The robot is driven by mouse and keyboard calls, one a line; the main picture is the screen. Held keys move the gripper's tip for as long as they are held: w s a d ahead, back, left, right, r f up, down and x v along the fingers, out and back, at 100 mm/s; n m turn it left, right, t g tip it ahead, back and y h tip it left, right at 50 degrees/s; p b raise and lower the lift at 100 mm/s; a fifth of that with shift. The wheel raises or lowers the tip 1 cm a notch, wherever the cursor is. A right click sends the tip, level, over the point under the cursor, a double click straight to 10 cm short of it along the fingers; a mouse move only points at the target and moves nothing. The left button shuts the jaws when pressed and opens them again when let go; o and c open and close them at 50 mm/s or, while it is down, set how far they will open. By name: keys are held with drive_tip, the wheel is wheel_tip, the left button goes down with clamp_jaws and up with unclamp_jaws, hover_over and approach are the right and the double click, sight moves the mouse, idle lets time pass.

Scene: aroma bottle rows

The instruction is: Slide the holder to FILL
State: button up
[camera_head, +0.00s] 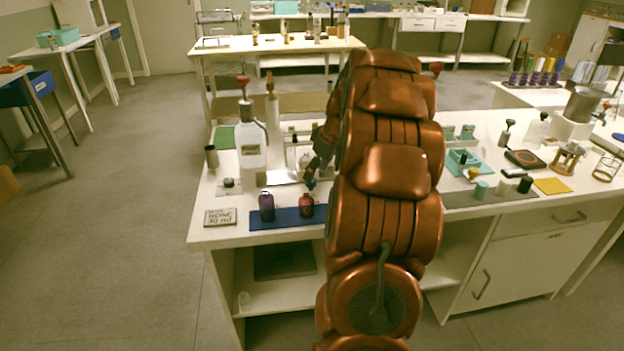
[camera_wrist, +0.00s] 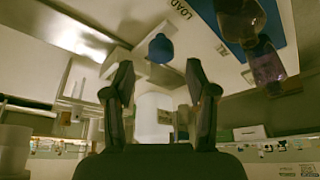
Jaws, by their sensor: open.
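In the wrist view my gripper (camera_wrist: 160,95) is open, with its two dark fingers apart. A pale, whitish block-like part (camera_wrist: 153,115) shows between and beyond the fingers; I cannot tell whether it is the holder. A blue rounded knob or cap (camera_wrist: 160,48) appears just above the gap between the fingertips, apart from them. A LOAD label (camera_wrist: 181,8) is printed on the white surface near the top. The word FILL is not readable in either view. In the head view my gripper (camera_head: 317,165) is low over the white bench fixture, partly hidden by my arm. The blue knob (camera_head: 310,184) is close below it.
A purple bottle (camera_head: 266,206) and a red bottle (camera_head: 306,206) stand on a blue mat (camera_head: 276,223) at the bench front. A large clear bottle (camera_head: 252,150) stands left of my gripper. A sign plate (camera_head: 220,217) lies at the front left corner.

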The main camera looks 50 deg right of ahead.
drive_tip(key=shift+x, duration=1.85)
drive_tip(key=shift+c, duration=0.2)
clamp_jaws()
